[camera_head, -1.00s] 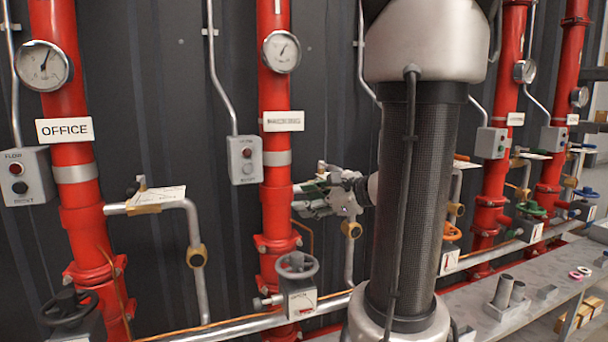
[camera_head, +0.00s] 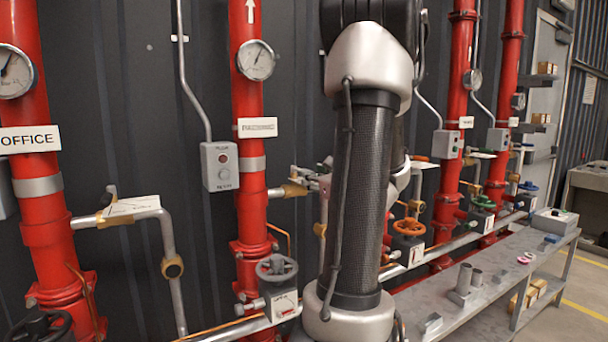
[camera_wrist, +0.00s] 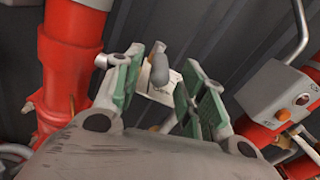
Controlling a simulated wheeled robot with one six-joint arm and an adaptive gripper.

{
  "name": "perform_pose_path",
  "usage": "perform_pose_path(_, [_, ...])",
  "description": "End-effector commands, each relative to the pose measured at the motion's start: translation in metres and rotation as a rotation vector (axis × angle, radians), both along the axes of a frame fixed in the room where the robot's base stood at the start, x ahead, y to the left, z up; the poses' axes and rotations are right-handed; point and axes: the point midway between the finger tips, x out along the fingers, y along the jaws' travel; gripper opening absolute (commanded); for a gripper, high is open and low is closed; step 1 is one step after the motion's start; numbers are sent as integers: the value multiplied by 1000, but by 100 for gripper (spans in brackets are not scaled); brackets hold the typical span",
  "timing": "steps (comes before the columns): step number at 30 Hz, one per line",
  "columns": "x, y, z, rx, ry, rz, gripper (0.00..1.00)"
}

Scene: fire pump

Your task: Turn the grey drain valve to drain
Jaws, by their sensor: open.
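In the wrist view, my gripper (camera_wrist: 162,95) is open, with its green-padded fingers apart. A grey valve lever (camera_wrist: 161,66) with a rounded end shows in the gap between the fingers, beyond a white card (camera_wrist: 155,86) with dark lettering. I cannot tell whether either finger touches the lever. In the head view, a brass valve body (camera_head: 295,189) with a small grey lever sits on a side pipe of the middle red riser. My arm (camera_head: 362,200) stands in front and hides most of the gripper and part of this valve.
Red risers (camera_head: 250,150) line the dark wall. A grey handwheel (camera_head: 276,268) and a grey switch box (camera_head: 219,166) are near the middle riser. A similar lever valve with a card (camera_head: 130,207) is at the left. A metal bench (camera_head: 490,290) runs along the right.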

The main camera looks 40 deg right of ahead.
Motion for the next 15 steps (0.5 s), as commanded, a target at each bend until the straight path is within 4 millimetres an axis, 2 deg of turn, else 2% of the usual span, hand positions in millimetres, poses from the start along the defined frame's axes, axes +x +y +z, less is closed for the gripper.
perform_pose_path(6, [36,-8,-1,1,1,4,41])
perform_pose_path(10, [48,-11,0,-1,1,3,41])
perform_pose_path(15, [52,-12,0,-1,1,1,41])
